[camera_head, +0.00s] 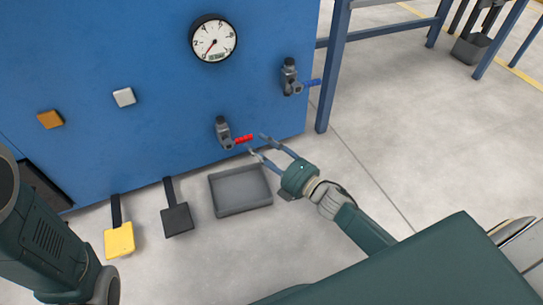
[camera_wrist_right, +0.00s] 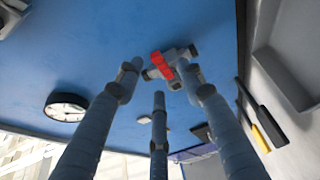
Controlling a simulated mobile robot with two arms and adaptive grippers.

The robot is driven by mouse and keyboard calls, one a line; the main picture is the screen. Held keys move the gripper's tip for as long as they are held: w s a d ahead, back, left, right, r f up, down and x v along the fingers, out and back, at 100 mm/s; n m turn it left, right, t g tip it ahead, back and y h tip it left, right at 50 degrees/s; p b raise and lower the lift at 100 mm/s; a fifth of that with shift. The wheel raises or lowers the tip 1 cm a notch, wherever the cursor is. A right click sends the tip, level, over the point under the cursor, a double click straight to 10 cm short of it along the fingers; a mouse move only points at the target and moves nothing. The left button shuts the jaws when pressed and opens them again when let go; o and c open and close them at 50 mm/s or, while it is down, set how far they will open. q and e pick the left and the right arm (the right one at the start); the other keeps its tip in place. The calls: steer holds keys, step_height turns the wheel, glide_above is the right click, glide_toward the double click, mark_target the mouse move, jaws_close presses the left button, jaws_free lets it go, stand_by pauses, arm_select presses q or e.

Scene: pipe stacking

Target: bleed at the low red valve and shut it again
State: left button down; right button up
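The low valve, a grey body (camera_head: 223,133) with a red lever handle (camera_head: 243,139), sits on the blue panel. The handle points right, roughly level. My right gripper (camera_head: 257,144) is open, its fingers spread, just right of the handle. In the right wrist view the red handle (camera_wrist_right: 162,66) shows beyond and between the spread fingers (camera_wrist_right: 160,88); nothing is held. I cannot tell whether a finger touches the handle. A round gauge (camera_head: 213,39) above has its needle toward the lower left. My left gripper is out of view.
A grey tray (camera_head: 240,189) lies on the floor below the valve. A blue-handled valve (camera_head: 292,78) is higher right. A black pad (camera_head: 177,219) and a yellow pad (camera_head: 119,240) lie left of the tray. A blue frame leg (camera_head: 329,85) stands right of the panel.

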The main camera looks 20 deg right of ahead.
steer(key=v, duration=0.6)
steer(key=shift+w, duration=0.1)
